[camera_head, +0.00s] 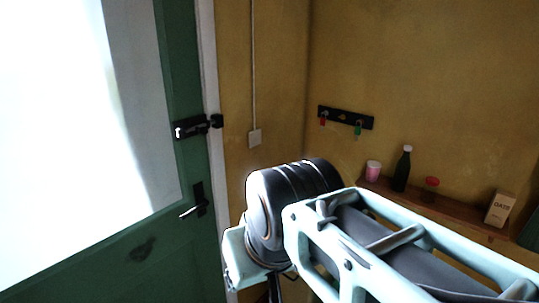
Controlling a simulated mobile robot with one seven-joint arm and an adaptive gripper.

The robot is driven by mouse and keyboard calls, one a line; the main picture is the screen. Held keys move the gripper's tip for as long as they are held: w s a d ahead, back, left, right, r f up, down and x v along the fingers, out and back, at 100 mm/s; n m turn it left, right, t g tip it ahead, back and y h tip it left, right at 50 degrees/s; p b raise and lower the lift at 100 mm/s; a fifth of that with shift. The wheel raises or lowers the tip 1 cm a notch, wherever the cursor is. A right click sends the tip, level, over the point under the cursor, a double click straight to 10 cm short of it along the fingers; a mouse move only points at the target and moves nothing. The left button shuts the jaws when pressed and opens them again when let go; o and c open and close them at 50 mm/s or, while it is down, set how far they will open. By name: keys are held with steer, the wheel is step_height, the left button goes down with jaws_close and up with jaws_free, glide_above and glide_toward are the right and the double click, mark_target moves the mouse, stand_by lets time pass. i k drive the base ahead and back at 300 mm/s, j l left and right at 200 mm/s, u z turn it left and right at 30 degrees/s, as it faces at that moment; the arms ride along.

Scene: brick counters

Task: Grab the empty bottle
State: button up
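A dark bottle (401,172) with a pale cap stands upright on a narrow wooden shelf (463,212) on the yellow wall at the right. I cannot tell whether it is empty. It stands between a pink cup (372,172) on its left and a small jar with a red lid (431,187) on its right. My arm crosses the lower right of the view, in front of and below the shelf. My gripper's fingers do not show.
A carton marked OATS (499,209) stands at the shelf's right end. A dark hook rack (346,117) with small red and green items hangs above the shelf. A green door (180,150) with a latch and handle fills the left, beside a bright opening or pane.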

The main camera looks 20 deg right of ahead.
mark_target(403, 168)
steer(key=i+z, duration=0.2)
steer(key=z, duration=0.2)
steer(key=i+z, duration=0.2)
steer(key=z, duration=0.15)
steer(key=i+z, duration=0.2)
steer(key=z, duration=0.2)
